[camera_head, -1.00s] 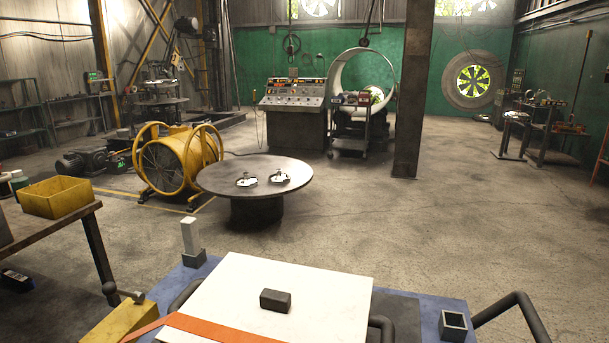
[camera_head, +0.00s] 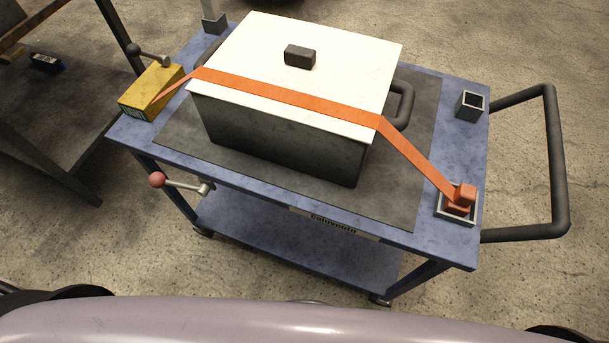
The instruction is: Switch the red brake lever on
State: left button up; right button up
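The brake lever is a short grey rod with a red ball knob (camera_head: 157,180) on the near left side of a blue cart (camera_head: 280,212). The knob end points left and slightly up from its pivot (camera_head: 204,188). A second lever with a dark ball knob (camera_head: 134,49) sits on a yellow box (camera_head: 152,91) at the cart's left corner. Neither of my grippers is in view.
A lidded box (camera_head: 285,130) stands on the cart, with an orange strap (camera_head: 290,97) across it to the near right corner socket (camera_head: 457,207). A black push handle (camera_head: 555,165) juts out right. A table leg (camera_head: 119,35) stands left of the cart.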

aim_at(157, 180)
jog(key=k+u, duration=0.1)
jog(key=u, duration=1.7)
